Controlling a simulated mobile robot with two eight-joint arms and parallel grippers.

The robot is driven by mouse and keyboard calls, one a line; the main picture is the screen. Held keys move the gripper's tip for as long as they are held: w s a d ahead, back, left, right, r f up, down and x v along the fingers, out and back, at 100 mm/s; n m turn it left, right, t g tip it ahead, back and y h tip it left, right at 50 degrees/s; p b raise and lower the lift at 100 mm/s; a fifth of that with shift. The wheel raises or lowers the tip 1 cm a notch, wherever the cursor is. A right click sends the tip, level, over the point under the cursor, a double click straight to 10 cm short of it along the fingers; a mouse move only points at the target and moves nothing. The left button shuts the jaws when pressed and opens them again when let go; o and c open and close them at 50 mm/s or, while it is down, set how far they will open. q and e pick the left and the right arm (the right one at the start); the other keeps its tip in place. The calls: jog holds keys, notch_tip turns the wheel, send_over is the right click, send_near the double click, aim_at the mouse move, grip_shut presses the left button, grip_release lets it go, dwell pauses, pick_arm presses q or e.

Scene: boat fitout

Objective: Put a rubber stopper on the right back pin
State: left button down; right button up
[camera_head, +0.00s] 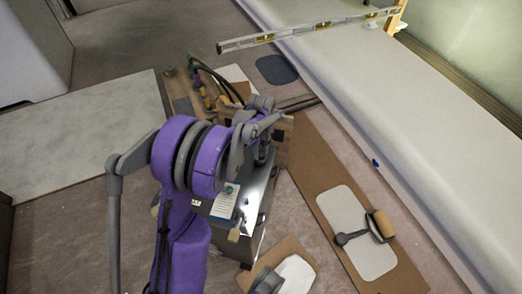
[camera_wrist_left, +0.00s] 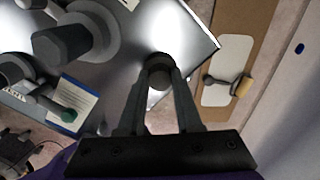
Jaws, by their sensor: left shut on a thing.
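My left gripper (camera_wrist_left: 158,82) is shut on a small dark grey round piece, which looks like the rubber stopper (camera_wrist_left: 159,64). It is held over the shiny metal top of a box (camera_wrist_left: 125,45), near its edge. I cannot tell whether the piece touches the metal or a pin below it. Grey capped cylinders (camera_wrist_left: 72,40) stand on the metal at the left of the wrist view. In the head view, my purple arm hides much of the metal box (camera_head: 254,196), and my left gripper (camera_head: 263,152) is over its far part.
A paper label (camera_head: 224,203) lies on the metal top. A brown board (camera_head: 318,180) with a pale pad (camera_head: 350,215) and a roller (camera_head: 381,225) lies to the right. A long white bench (camera_head: 380,110) with a spirit level (camera_head: 300,31) runs behind. Tools lie at the back.

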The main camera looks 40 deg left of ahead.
dwell(0.3)
pick_arm(q)
jog(key=c, duration=0.5)
grip_release()
jog(key=o, duration=0.5)
jog(key=shift+r+p, duration=2.85)
jog(key=shift+r, duration=1.4)
jog(key=shift+d, duration=0.1)
